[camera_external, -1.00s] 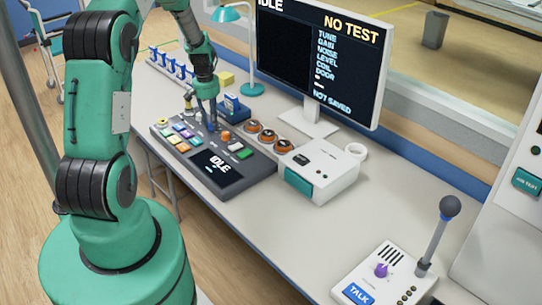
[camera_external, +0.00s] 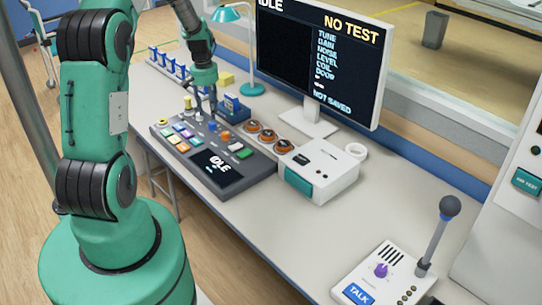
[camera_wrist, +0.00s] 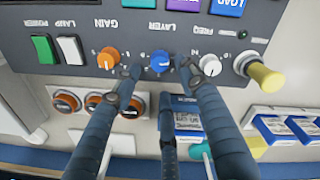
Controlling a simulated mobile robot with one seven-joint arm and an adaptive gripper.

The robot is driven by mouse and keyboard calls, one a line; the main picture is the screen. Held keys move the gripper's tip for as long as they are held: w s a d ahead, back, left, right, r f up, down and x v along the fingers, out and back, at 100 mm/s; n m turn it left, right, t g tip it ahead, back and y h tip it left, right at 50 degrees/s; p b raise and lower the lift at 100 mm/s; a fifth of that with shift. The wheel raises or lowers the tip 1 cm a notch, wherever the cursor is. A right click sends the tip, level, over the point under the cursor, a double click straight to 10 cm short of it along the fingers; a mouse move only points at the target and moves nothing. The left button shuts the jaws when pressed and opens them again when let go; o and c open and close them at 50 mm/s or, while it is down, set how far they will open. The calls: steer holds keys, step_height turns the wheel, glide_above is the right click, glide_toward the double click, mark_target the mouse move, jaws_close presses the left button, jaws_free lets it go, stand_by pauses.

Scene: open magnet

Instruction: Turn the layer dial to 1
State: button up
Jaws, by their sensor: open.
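The layer dial (camera_wrist: 160,62) is a blue knob under the word LAYER, upside down in the wrist view. It also shows as a small blue knob (camera_external: 213,126) on the grey console in the external view. My gripper (camera_wrist: 161,78) is open and empty, with dark blue fingers on both sides of the dial and a third finger below it in the picture. In the external view my gripper (camera_external: 205,112) hovers just above the dial. I cannot clearly read which number the dial points to.
An orange gain knob (camera_wrist: 108,59) and a white freq knob (camera_wrist: 210,65) flank the dial closely. A yellow-capped post (camera_wrist: 265,76) stands on the console's edge. Several orange-topped round knobs (camera_external: 268,136) and the monitor (camera_external: 318,62) stand behind the console.

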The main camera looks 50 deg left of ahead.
mark_target(211, 123)
step_height(211, 123, up, 7)
steer(key=shift+f, duration=0.2)
steer(key=shift+s+a, duration=0.1)
stand_by(0.4)
steer(key=s+d+r+m+t+y, duration=0.1)
steer(key=s+d+r+m+t, duration=0.2)
steer(key=d+r, duration=2.4)
steer(key=s+d+r+m+t, duration=0.1)
steer(key=s+d+r+m, duration=0.2)
steer(key=s+d, duration=0.7)
steer(key=s+d+r+m+t, duration=0.1)
steer(key=s+d+r+m, duration=0.2)
steer(key=s+d, duration=0.7)
steer(key=s+r, duration=0.1)
steer(key=s, duration=0.2)
steer(key=shift+d+r+h, duration=0.2)
steer(key=shift+r+h, duration=0.15)
steer(key=shift+h, duration=0.05)
